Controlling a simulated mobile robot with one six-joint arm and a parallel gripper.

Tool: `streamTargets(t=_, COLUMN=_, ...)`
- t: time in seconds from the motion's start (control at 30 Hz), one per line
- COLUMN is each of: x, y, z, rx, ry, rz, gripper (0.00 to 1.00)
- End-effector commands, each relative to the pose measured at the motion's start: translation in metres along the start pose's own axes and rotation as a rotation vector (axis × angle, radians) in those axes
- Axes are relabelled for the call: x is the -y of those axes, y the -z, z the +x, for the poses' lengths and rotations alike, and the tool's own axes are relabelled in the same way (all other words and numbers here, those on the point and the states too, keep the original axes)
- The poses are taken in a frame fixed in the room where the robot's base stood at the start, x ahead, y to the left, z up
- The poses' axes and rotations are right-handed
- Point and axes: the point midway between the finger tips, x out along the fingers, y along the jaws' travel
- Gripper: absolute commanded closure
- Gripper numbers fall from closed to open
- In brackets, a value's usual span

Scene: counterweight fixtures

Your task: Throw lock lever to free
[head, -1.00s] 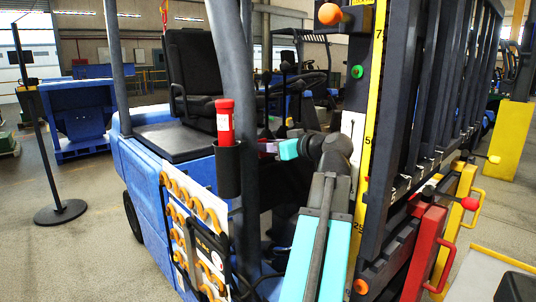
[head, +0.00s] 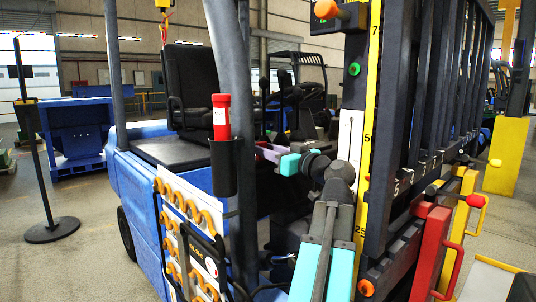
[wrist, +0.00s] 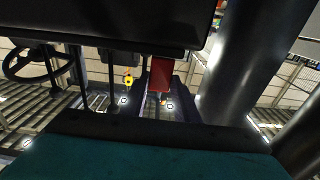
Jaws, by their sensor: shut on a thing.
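My gripper (head: 265,151) reaches left from its teal wrist (head: 290,164), beside the dark post of a blue forklift. Its fingertips are partly hidden there. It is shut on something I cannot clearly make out. In the wrist view a red piece (wrist: 160,72) shows in the middle, above the teal wrist part; I cannot tell whether it is held. A lever with a red knob (head: 474,200) sticks out at the right, beside the mast and well away from my gripper. I cannot tell whether it is the lock lever.
A red cylinder (head: 221,116) stands in a black holder (head: 224,168) on the post. The mast (head: 405,130) with a yellow scale (head: 370,130) rises right of my arm. Red (head: 428,250) and yellow (head: 462,225) handled blocks stand lower right. Open floor lies left.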

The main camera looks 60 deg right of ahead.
Motion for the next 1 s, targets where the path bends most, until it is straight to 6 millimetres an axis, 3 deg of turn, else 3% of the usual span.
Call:
streamTargets(t=0.3, x=-0.0013, y=0.0045, z=-0.0002, rx=-0.01, ry=-0.004, rz=0.001, gripper=0.95)
streamTargets(t=0.33, x=-0.0014, y=0.0045, z=-0.0002, rx=-0.01, ry=-0.004, rz=0.001, gripper=0.68)
streamTargets(t=0.43, x=-0.0012, y=0.0037, z=-0.0002, rx=-0.008, ry=-0.003, rz=0.0, gripper=0.54)
streamTargets(t=1.0, x=0.0036, y=0.0001, z=-0.0049, rx=-0.003, ry=0.001, rz=0.0, gripper=0.54)
